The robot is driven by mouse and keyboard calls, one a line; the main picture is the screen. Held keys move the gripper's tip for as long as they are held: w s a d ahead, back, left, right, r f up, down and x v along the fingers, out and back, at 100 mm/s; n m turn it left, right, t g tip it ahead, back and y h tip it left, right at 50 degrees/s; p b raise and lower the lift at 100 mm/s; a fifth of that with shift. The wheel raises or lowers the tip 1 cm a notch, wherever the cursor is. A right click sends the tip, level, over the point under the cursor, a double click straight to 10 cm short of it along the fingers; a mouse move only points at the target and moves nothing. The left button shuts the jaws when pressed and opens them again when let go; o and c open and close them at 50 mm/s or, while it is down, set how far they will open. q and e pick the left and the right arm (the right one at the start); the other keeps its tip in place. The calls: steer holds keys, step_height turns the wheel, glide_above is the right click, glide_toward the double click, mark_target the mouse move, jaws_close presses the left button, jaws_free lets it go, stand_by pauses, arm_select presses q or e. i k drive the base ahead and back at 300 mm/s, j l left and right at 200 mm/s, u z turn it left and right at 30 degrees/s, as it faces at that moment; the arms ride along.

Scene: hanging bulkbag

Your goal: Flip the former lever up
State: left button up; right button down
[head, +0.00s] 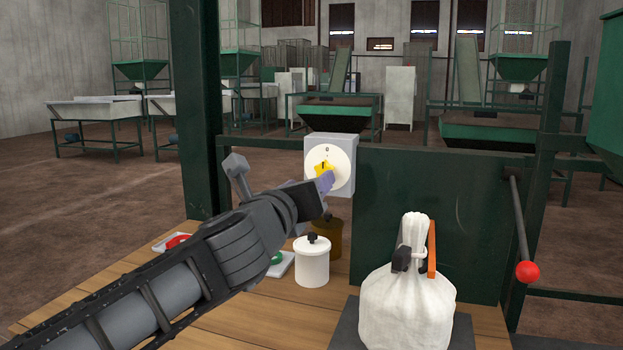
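A dark lever with a red ball end (527,271) is on the right side of the dark green panel (428,220). Its pivot is at the top and the ball hangs low, so the lever points down. My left arm reaches in from the lower left. My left gripper (322,184) is in front of the grey box (345,145) with a round dial and yellow knob (322,170), far left of the lever. Its fingers are partly hidden by the wrist, so I cannot tell their opening or whether they touch the knob. My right gripper is out of view.
A tied white bag (407,300) with an orange strip stands on a dark plate before the panel. A white lidded jar (312,262), a brown jar (328,238), a red button (178,241) and a green button (277,258) are on the wooden table (225,325). Green posts flank the panel.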

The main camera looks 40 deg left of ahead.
mark_target(527, 271)
steer(key=k+l, duration=0.25)
steer(key=k, duration=0.2)
steer(key=k+l, duration=0.25)
steer(key=k, duration=0.25)
steer(key=k+l, duration=0.25)
steer(key=k, duration=0.2)
